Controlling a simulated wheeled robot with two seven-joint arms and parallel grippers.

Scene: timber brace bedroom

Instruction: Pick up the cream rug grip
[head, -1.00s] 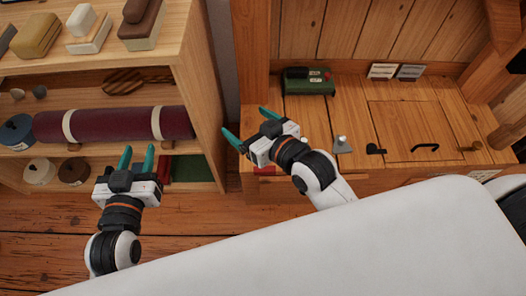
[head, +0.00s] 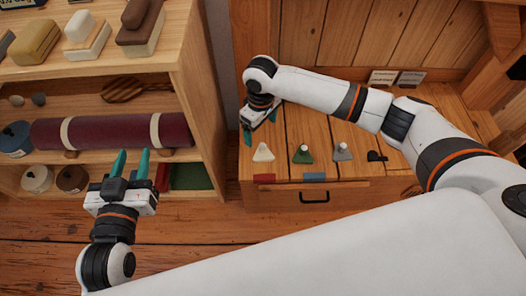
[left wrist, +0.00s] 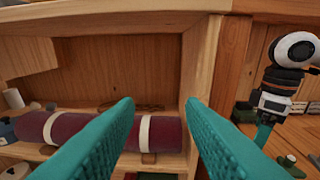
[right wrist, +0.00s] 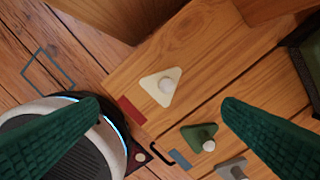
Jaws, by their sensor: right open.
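The cream rug grip (head: 263,153) is a flat triangle with a round knob, lying on the wooden bench top near its front left. It also shows in the right wrist view (right wrist: 153,95), between and beyond the fingers, touched by neither. My right gripper (head: 261,122) is open and empty, above the bench just behind the cream grip in the head view. My left gripper (head: 130,160) is open and empty, in front of the shelf unit, well left of the grip.
A green grip (head: 302,154) and a grey grip (head: 342,152) stand in a row to the right. The shelf unit (head: 190,75), with a rolled maroon rug (head: 110,132), rises left of the bench. A drawer handle (head: 314,197) is on the bench front.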

